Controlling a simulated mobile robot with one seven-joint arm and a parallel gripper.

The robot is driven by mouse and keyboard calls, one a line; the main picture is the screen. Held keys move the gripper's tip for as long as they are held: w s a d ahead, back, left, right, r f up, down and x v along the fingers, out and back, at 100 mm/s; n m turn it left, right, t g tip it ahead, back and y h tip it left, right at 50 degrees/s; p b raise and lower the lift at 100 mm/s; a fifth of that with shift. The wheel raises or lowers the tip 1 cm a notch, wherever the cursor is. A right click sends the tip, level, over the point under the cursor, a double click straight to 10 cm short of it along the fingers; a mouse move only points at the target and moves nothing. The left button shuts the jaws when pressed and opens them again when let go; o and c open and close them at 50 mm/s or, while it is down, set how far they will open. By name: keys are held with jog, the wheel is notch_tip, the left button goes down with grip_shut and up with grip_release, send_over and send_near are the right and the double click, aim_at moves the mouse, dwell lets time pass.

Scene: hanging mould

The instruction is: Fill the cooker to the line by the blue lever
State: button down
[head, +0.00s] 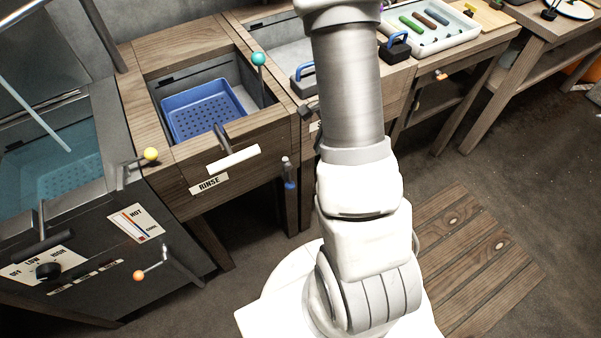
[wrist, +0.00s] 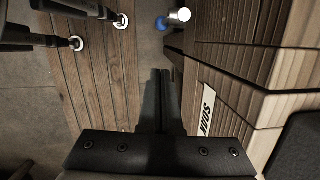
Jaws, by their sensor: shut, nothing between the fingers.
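The cooker (head: 75,230) is the dark metal tank at the left in the head view. It has a dial (head: 48,271), a HOT label, and levers with a yellow knob (head: 151,154) and an orange knob (head: 138,276). A teal perforated basket (head: 85,172) shows inside; I cannot make out a fill line. A round blue knob (wrist: 161,23) shows at the top of the wrist view beside a pale cylinder. I cannot tell whether it is the blue lever. My gripper (wrist: 160,75) is shut and empty, apart from the knob. It is not visible in the head view.
The RINSE basin (head: 160,95) with a blue basket stands right of the cooker, with a teal-knobbed lever (head: 258,59). A small blue-ended item (head: 289,180) hangs by its post. A tray (head: 430,25) lies farther right. A slatted wooden platform (head: 465,250) is on the floor.

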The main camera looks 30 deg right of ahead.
jog(key=shift+f, duration=0.1)
jog(key=a+b+x, duration=0.1)
jog(key=b+x, duration=0.1)
jog(key=x, duration=0.4)
jog(key=a+b+x, duration=0.2)
jog(key=b+x, duration=0.1)
jog(key=x, duration=0.3)
